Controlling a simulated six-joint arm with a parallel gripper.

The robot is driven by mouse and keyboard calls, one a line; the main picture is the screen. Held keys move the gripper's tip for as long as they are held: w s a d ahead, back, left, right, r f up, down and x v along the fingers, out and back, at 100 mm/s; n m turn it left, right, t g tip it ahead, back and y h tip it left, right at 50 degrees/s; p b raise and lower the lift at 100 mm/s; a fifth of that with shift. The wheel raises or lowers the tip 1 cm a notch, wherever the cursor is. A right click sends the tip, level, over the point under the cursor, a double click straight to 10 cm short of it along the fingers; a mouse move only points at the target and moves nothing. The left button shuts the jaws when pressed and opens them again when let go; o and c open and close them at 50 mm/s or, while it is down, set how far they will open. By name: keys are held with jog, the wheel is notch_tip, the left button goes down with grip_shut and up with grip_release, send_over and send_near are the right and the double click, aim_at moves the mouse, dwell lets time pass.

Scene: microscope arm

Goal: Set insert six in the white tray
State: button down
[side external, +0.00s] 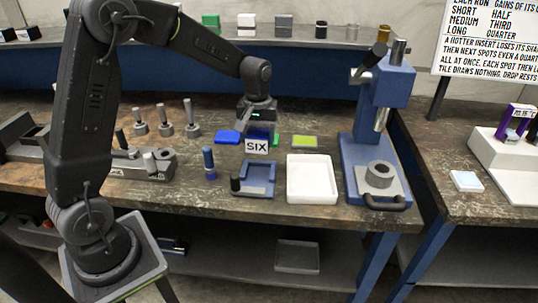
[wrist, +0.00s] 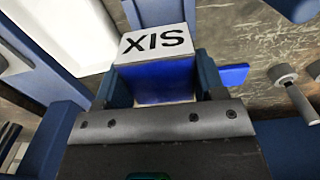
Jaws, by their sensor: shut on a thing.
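Insert six (side external: 257,147), a block with a white face marked SIX, is in my gripper (side external: 258,130), held in the air above and behind the blue open fixture on the bench. In the wrist view the insert (wrist: 155,42) shows its white label and a blue face between the two fingers of my gripper (wrist: 153,82). The white tray (side external: 291,181) is a shallow square tray to the right of the held insert, apart from it, and looks empty. A white surface at the upper left of the wrist view appears to be the tray (wrist: 72,35).
The blue fixture (side external: 256,192) stands left of the tray. The blue microscope stand (side external: 365,150) rises close on its right. A blue-capped peg (side external: 209,163), a blue block (side external: 228,137) and a yellow-green pad (side external: 304,142) are nearby. Metal pegs (side external: 166,122) stand at the left.

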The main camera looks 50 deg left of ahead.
jog(key=w+m, duration=0.1)
jog(key=w+r, duration=0.1)
jog(key=w+m, duration=0.1)
jog(key=shift+w+d+r+m, duration=0.15)
jog(key=shift+w+r+m, duration=0.1)
jog(key=shift+w+m, duration=0.05)
jog(key=m, duration=0.1)
send_over(310, 181)
notch_tip(310, 181, down, 7)
jog(key=shift+w+r, duration=0.1)
jog(key=shift+r, duration=0.05)
jog(key=shift+f, duration=2)
jog(key=shift+f, duration=0.15)
jog(key=shift+c, duration=1)
grip_release()
jog(key=shift+f, duration=0.1)
